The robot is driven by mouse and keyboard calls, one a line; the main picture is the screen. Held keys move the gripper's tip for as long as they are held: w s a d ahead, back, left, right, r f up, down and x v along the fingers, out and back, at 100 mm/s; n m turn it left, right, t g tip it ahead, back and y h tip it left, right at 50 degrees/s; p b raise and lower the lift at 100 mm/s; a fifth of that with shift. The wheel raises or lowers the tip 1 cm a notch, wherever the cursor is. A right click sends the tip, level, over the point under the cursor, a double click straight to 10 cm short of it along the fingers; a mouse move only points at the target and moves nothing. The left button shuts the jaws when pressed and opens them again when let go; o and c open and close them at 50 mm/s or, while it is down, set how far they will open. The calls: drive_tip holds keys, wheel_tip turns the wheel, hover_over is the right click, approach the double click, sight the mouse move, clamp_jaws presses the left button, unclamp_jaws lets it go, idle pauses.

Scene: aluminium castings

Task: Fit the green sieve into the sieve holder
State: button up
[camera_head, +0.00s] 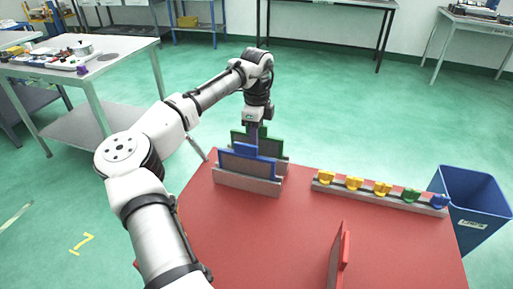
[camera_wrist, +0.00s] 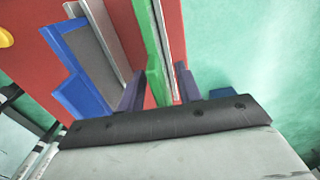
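The green sieve (camera_head: 276,143) stands upright at the far left of the red table, behind the blue sieve, which hides part of it. My gripper (camera_head: 254,136) is above its top edge, pointing down. In the wrist view the green sieve (camera_wrist: 156,75) runs between my two purple fingers (camera_wrist: 160,82). The fingers are apart, one on each side, with a little red showing beside the left one. A pale grey strip, seemingly its sieve holder (camera_wrist: 166,35), lies along the green sieve. I cannot tell how deep the sieve sits in it.
The blue sieve (camera_head: 247,164) stands in a grey holder (camera_head: 246,184) just in front. A red panel (camera_head: 339,262) stands at the front. A grey rail (camera_head: 382,196) with yellow, green and blue pieces lies right, near a blue bin (camera_head: 470,215). The table's middle is clear.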

drive_tip(key=shift+c, duration=0.3)
clamp_jaws()
drive_tip(key=shift+r, duration=0.2)
